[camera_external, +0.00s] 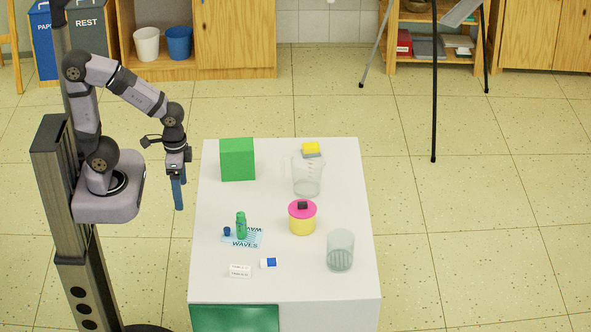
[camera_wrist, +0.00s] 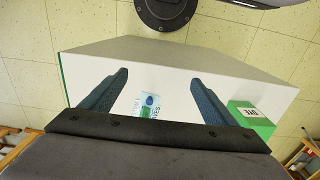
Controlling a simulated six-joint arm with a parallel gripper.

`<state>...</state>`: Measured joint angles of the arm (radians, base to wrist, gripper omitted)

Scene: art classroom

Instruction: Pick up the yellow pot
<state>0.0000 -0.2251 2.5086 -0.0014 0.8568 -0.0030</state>
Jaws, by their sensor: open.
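The yellow pot (camera_external: 302,224) stands on the white table right of its middle. It has a pink lid with a dark knob. A dark block sits on top as that knob. My gripper (camera_external: 179,193) hangs with its fingers down, left of the table's left edge and well apart from the pot. In the wrist view my gripper (camera_wrist: 158,85) shows two blue fingers wide apart with nothing between them touching. The pot cannot be made out in the wrist view.
On the table (camera_external: 215,285) stand a green box (camera_external: 237,159), a clear jug (camera_external: 307,178) with a yellow sponge (camera_external: 311,148) above it, and a glass (camera_external: 340,252). A green bottle (camera_external: 241,226) stands on a printed card (camera_external: 250,240). A blue-white eraser (camera_external: 268,263) lies in front.

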